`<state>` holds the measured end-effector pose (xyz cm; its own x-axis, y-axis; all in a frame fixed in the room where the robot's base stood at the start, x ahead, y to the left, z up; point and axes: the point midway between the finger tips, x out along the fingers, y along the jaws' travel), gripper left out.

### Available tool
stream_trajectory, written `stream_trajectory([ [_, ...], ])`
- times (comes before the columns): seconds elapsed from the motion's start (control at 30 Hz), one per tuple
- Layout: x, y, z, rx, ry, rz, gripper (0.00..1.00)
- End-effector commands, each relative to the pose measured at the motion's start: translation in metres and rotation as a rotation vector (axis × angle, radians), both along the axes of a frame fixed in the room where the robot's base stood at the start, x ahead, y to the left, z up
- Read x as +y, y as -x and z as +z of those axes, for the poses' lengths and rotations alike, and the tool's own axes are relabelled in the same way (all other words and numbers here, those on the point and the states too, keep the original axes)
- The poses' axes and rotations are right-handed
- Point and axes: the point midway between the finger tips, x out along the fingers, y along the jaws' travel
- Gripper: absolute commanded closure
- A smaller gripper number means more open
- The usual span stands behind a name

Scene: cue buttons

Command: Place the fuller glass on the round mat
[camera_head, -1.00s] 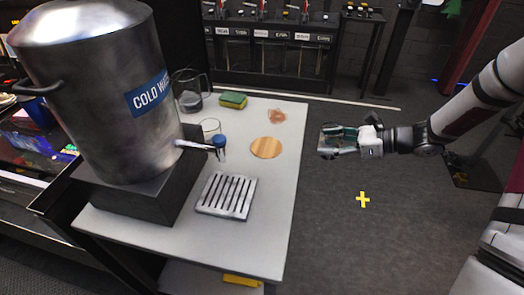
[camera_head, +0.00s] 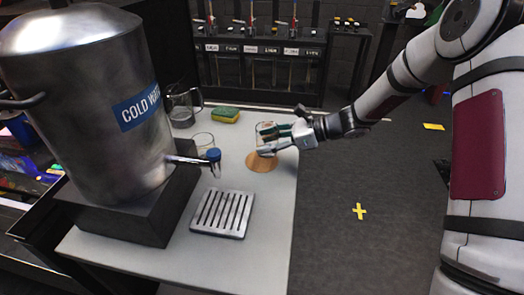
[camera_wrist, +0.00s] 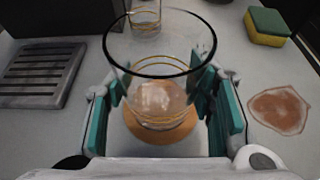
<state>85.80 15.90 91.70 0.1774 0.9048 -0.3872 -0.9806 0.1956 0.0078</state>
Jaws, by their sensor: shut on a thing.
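My gripper (camera_head: 266,141) is shut on a clear glass (camera_head: 264,128). In the wrist view, the glass (camera_wrist: 160,75) stands upright between the teal finger pads, with thin gold bands around it. The round wooden mat (camera_head: 262,164) lies on the table below my gripper; in the wrist view, the mat (camera_wrist: 165,135) shows under the glass's base. I cannot tell whether the glass touches the mat. A second glass (camera_head: 203,142) stands near the tap; it also shows at the top of the wrist view (camera_wrist: 146,20). Liquid levels are hard to make out.
A metal cold water urn (camera_head: 85,110) with a blue-handled tap stands at left. A slotted drip tray (camera_head: 222,213), a pitcher (camera_head: 182,106) and a sponge (camera_head: 225,115) are on the table. A brownish stain (camera_wrist: 279,109) lies right of the mat.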

Motion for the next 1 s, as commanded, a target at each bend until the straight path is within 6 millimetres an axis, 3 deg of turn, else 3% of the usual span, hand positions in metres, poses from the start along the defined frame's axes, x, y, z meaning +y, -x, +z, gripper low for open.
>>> stream_trajectory([
  [0.23,0.019,-0.004,-0.001,0.0,-0.002,0.002,0.85],
  [0.43,0.016,-0.004,-0.033,0.003,-0.002,-0.001,0.85],
  [0.83,0.016,-0.004,-0.04,-0.001,-0.001,-0.001,0.85],
  [0.87,0.016,-0.004,-0.04,0.0,-0.001,-0.001,0.48],
  [0.93,0.016,-0.004,-0.04,0.0,0.0,-0.001,0.33],
  [1.0,0.016,-0.004,-0.039,0.0,0.0,-0.001,0.31],
])
